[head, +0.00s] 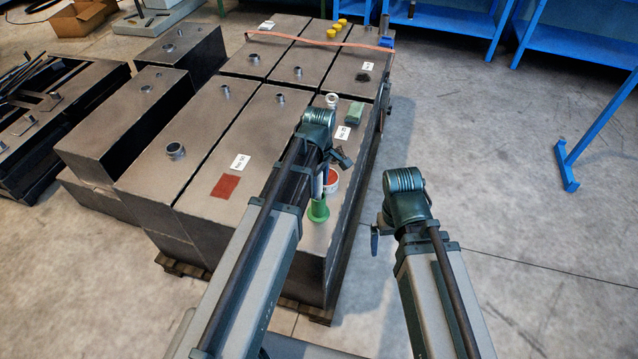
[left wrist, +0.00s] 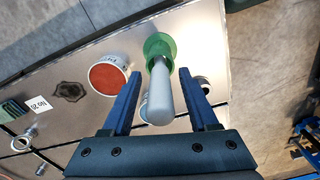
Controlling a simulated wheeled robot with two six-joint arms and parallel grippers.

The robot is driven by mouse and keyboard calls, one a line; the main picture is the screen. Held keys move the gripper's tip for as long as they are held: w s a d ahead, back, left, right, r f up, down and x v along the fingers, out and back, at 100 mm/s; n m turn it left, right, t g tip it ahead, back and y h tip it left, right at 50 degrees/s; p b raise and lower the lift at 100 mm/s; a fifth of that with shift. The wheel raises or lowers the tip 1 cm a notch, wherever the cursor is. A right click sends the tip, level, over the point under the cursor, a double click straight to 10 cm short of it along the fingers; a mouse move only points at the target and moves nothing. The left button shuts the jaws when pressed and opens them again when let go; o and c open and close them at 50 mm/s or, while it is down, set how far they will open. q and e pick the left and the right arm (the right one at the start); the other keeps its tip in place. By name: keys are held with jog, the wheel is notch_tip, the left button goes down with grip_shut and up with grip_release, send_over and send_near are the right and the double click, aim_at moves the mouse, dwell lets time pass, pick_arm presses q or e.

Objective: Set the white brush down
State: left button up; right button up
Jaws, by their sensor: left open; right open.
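The white brush (left wrist: 160,98) shows in the left wrist view as a pale rounded handle pointing toward the camera. Its far end meets a green flared holder (left wrist: 160,45), and it looks upright in it. In the head view the green holder (head: 318,211) stands on the near tank top, partly behind my left arm. My left gripper (left wrist: 159,76) is open, with one finger on each side of the handle and gaps showing. In the head view my left gripper (head: 323,165) hangs just above the holder. My right gripper (head: 378,232) is off to the right, above the floor, its fingers mostly hidden.
A white tub with red contents (left wrist: 109,75) stands beside the holder. A green block (head: 354,113), metal fittings and a dark red patch (head: 225,186) lie on the tank tops (head: 203,205). Blue shelving (head: 585,45) stands at the back right.

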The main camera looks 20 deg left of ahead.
pick_arm(q)
notch_tip(320, 180, up, 11)
jog(key=p, duration=0.9)
jog(key=shift+f+p, duration=0.15)
jog(key=shift+p, duration=0.25)
jog(key=shift+s+d+m, duration=0.3)
jog(key=shift+s, duration=0.05)
jog(key=s+d+m+y, duration=0.1)
jog(key=s+d+m, duration=0.8)
jog(key=s+m, duration=0.4)
jog(key=shift+s+d+m, duration=0.3)
jog(key=shift+d+m, duration=0.05)
jog(key=shift+m, duration=2.05)
